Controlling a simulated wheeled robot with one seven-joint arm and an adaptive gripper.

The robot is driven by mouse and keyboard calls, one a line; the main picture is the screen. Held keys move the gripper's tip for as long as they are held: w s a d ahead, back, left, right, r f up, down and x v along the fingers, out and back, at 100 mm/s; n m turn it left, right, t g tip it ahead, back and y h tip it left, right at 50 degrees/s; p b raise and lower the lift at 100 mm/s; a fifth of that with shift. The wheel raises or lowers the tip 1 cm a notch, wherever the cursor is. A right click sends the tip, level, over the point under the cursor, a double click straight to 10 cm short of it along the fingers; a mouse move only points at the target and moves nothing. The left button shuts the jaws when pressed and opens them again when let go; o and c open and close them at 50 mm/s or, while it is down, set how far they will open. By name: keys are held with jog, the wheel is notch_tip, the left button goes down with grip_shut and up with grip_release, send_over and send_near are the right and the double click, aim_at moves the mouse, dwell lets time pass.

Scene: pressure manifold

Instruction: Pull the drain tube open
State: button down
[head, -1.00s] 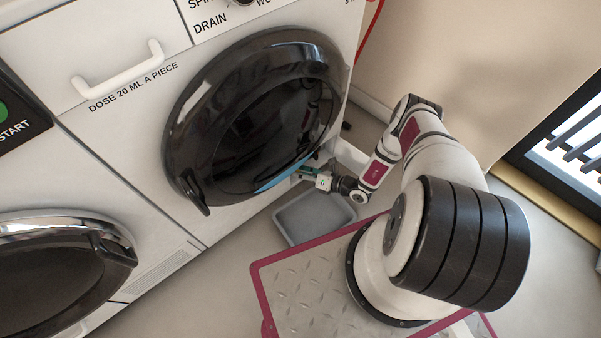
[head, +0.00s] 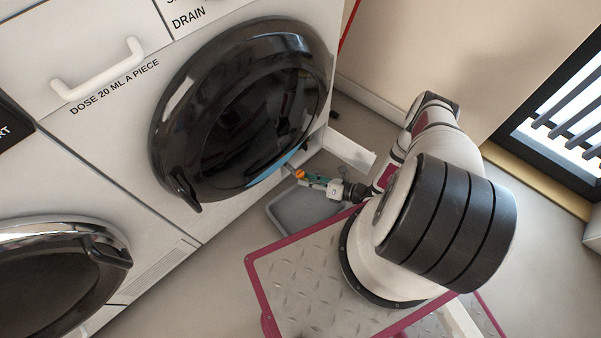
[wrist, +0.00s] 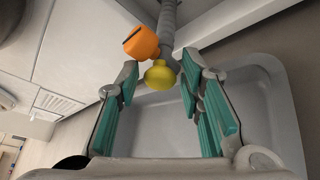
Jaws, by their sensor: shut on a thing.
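The drain tube (wrist: 168,22) is a grey ribbed hose, seen in the wrist view coming down from the machine's front. It ends in a yellow cap (wrist: 160,75). An orange piece (wrist: 141,43) sits beside the tube just above the cap; it also shows in the head view (head: 299,174). My gripper (wrist: 160,84) has teal finger pads on either side of the yellow cap and is shut on the tube's capped end. In the head view my gripper (head: 312,180) is low in front of the machine, below the round black door (head: 240,110).
A grey tray (head: 290,218) lies on the floor under my gripper. A white flap (head: 348,150) sticks out from the machine's lower right corner, close to my arm. A second machine with a dark door (head: 50,275) stands at left. A wall and window are at right.

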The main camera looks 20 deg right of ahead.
jog(key=shift+d, duration=0.1)
jog(key=c, duration=1.2)
grip_release()
jog(key=shift+c, duration=0.2)
jog(key=v, duration=1.2)
jog(key=shift+s, duration=0.1)
